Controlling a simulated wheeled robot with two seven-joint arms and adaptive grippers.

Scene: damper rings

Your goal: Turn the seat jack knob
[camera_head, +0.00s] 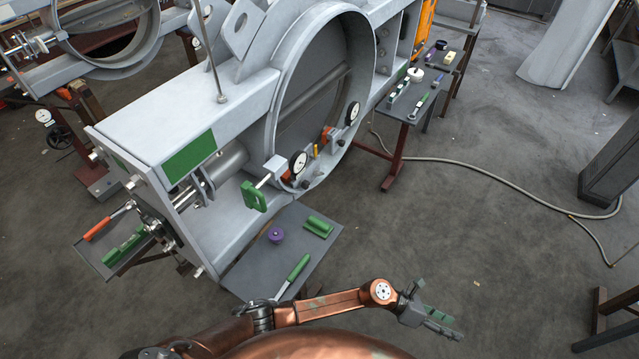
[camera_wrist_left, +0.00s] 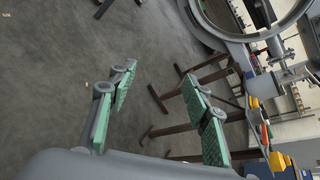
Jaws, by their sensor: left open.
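The large grey damper ring (camera_head: 277,95) stands in its grey frame. At its lower edge are dial gauges (camera_head: 298,161), small orange parts and a green grip on a short rod (camera_head: 254,196). A purple round knob-like piece (camera_head: 276,235) lies on the grey shelf below. I cannot tell which part is the seat jack knob. My left gripper (camera_head: 443,312) is open and empty over the floor, right of the shelf and well apart from the ring. Its green-padded fingers stand wide apart in the left wrist view (camera_wrist_left: 160,78). My right gripper is not seen.
The shelf (camera_head: 240,278) also holds a green block (camera_head: 319,226) and a green-handled tool (camera_head: 293,274). A side table (camera_head: 398,112) with small tools stands behind on the right. A hose (camera_head: 480,172) crosses the floor. The floor around my left gripper is clear.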

